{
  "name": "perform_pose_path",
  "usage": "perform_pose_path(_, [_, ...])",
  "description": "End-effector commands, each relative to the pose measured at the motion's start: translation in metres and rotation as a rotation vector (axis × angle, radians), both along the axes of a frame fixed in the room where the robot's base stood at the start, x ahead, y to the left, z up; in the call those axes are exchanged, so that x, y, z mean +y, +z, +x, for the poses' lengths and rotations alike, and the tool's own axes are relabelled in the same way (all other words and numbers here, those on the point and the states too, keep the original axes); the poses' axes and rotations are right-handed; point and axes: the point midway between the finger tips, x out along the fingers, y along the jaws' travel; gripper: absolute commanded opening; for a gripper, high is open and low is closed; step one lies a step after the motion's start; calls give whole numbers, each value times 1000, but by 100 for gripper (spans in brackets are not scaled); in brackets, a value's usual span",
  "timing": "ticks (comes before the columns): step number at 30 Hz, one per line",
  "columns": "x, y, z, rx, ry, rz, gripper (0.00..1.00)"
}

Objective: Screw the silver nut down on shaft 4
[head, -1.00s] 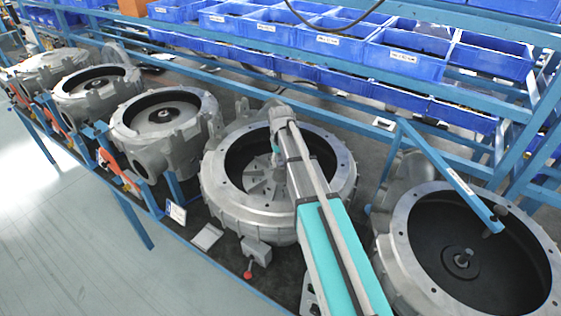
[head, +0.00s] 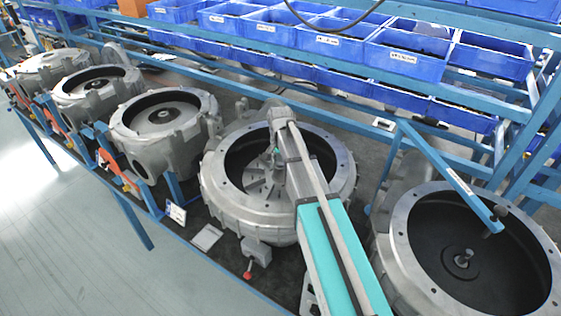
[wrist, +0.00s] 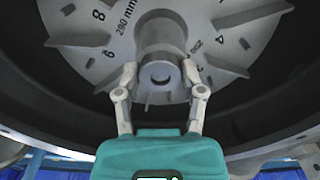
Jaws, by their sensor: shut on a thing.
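The silver nut (wrist: 147,72) is a small grey round piece between my fingertips at the hub's end in the wrist view. My gripper (wrist: 160,70) is shut on it from both sides. A dark round centre, apparently the end of shaft 4 (wrist: 160,79), shows inside it. How far the nut sits on the thread cannot be told. The grey bladed impeller (wrist: 110,25), marked with numbers and "290 mm", lies behind the hub (wrist: 160,36). In the head view my gripper (head: 276,152) reaches into the fourth housing (head: 222,200), and the nut is too small to make out.
The housing's dark inner wall and rim surround my gripper. An open housing with a bare shaft (head: 463,258) stands at right. Further housings (head: 150,145) stand at left. Blue bins (head: 405,55) and a blue frame rail (head: 450,175) are behind and at right.

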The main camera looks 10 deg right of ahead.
Motion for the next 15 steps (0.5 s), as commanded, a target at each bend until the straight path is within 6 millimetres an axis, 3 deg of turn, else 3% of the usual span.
perform_pose_path(15, [-2, -1, 0, -1, -409, -5, 0])
